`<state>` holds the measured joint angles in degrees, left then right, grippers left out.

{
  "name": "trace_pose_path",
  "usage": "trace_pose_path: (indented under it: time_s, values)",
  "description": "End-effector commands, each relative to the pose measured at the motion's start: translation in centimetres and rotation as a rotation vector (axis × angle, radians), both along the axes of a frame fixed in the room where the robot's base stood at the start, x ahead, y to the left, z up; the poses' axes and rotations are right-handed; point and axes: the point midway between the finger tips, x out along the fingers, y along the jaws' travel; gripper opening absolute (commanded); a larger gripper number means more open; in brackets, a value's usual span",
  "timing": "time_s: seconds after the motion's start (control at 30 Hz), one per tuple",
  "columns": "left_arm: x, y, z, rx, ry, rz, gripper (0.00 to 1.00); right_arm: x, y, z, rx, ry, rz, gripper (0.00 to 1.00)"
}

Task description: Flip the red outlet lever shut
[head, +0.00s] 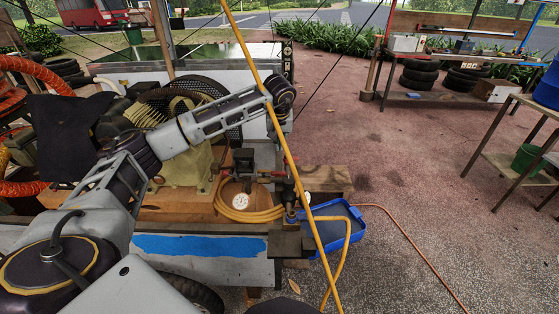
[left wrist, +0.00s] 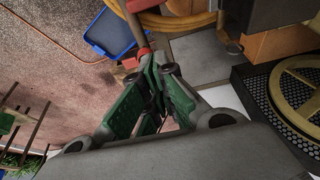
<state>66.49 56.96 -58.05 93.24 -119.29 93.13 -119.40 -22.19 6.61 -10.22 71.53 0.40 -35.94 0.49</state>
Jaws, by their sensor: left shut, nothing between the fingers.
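My left arm crosses the head view from the lower left, its wrist above the cart's right end. In the left wrist view my left gripper (left wrist: 152,66) has its green fingers shut with nothing between them. Red parts show just past the fingertips: a small red piece (left wrist: 133,60) beside them and a larger red part (left wrist: 140,5) at the top edge. They appear to belong to the outlet lever, but its position and any contact are unclear. In the head view the outlet fitting (head: 290,192) stands near the gauge (head: 240,201), partly behind a yellow line. My right gripper is not in view.
A coiled yellow hose (head: 250,214) lies on the cart (head: 200,268) and hangs over its end. A blue tray (head: 335,236) lies on the ground beside it. A fan guard (head: 225,108) stands behind the arm. The paving at right is mostly clear, before workbenches.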

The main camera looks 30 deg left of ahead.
Motion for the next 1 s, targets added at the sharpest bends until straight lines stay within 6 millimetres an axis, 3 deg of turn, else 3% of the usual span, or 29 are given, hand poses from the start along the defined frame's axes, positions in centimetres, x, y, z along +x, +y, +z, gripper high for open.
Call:
trace_pose_path:
  time_s: [0.57,1.0]
  values:
    - [0.1,0.1,-0.6,0.000,0.001,0.000,0.00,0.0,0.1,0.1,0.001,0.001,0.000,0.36]
    - [1.4,0.9,-5.1,0.000,0.002,0.000,0.00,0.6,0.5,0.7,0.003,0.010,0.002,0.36]
